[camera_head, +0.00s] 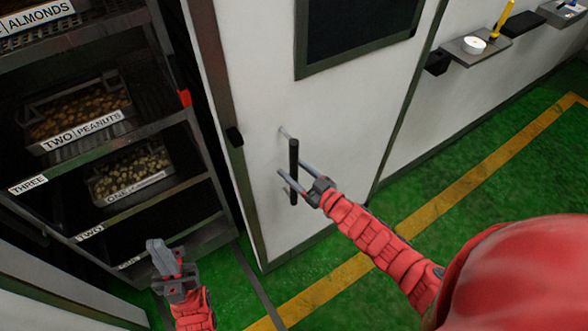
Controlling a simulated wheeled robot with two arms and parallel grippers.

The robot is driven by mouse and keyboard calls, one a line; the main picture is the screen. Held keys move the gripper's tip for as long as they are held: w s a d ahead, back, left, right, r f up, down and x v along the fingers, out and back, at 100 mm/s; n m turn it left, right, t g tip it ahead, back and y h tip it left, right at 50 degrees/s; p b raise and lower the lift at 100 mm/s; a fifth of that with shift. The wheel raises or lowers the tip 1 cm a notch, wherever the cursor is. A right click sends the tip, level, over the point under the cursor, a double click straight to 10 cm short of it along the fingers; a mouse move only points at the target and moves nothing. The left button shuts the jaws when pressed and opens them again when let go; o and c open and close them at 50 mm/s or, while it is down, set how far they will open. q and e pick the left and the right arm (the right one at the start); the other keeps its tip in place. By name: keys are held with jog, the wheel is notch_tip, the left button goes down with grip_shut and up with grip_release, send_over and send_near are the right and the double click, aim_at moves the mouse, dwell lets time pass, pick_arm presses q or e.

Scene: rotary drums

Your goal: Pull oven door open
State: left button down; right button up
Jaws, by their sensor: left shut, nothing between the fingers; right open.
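The oven door (265,110) is a tall white panel with a dark window (350,25) near the top of the view. A black vertical bar handle (294,160) stands off the door on short mounts. My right gripper (291,170) is open at the handle, with its two fingers spread on either side of the bar or close by it; contact cannot be told. My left gripper (158,252) is shut and empty, low at the left, in front of the rack and away from the door.
A dark rack (190,125) on the left holds trays of nuts (75,110) on labelled shelves. A small wall shelf (475,55) at upper right carries a white round item and a yellow one. Green floor with a yellow line (470,175) is clear in front of the door.

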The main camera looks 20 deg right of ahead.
jog(key=p+v, duration=0.1)
jog(key=v, duration=1.6)
jog(key=shift+s+p, duration=0.25)
jog(key=shift+p, duration=0.05)
jog(key=shift+r, duration=0.1)
